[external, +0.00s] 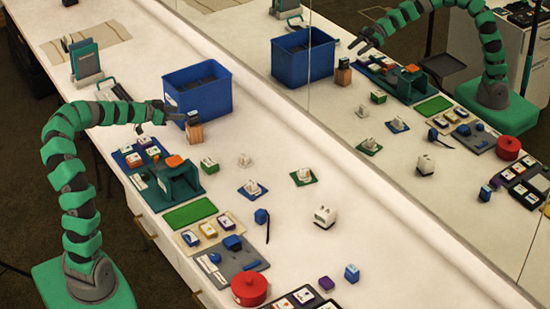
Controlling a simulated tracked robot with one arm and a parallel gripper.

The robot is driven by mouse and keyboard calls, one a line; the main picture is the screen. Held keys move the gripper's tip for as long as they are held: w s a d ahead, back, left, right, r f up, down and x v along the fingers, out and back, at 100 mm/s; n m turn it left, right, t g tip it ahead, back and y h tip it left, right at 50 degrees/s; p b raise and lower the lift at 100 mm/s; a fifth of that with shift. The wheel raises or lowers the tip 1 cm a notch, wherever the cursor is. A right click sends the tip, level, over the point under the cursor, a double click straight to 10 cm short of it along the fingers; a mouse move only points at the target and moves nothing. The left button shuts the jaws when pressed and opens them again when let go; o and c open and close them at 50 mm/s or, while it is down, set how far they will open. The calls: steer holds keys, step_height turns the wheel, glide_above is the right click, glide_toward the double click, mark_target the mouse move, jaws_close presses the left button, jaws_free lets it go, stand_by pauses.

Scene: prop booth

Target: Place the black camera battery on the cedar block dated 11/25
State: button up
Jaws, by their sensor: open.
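A wooden block (194,134), cedar-coloured, stands on the white counter in front of the blue bin. A small dark item (194,117), seemingly the black battery, rests on top of it. Any date on the block is too small to read. My gripper (177,117) is open, just left of the dark item at about its height in the picture. The mirror shows a gap between my gripper and the block. No other wooden block can be made out clearly.
A blue bin (199,88) stands right behind the block. A green rack (176,183) and a blue tray (135,157) with small items lie in front. Several small pieces, a green mat (190,214) and a red round container (249,288) lie nearer. A mirror runs along the counter's right side.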

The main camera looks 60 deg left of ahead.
steer(key=shift+p+v, duration=0.3)
steer(key=shift+v, duration=2.45)
steer(key=w+d+r+m+h, duration=0.1)
steer(key=w+d+r, duration=0.1)
steer(key=d+r, duration=0.85)
steer(key=w+d+r+m, duration=0.1)
steer(key=w+d+r, duration=0.1)
steer(key=d+r, duration=0.8)
steer(key=s+d+r, duration=0.3)
steer(key=d+r, duration=0.2)
steer(key=s+d+r+n+t, duration=0.1)
steer(key=s+d+r, duration=0.1)
steer(key=d+r, duration=0.4)
steer(key=s+d+r+n+y, duration=0.1)
steer(key=s+d+r, duration=0.2)
steer(key=d+r, duration=0.2)
steer(key=shift+s+d+r+t, duration=0.3)
steer(key=shift+r+t, duration=0.1)
steer(key=shift+r, duration=0.3)
steer(key=shift+r, duration=0.1)
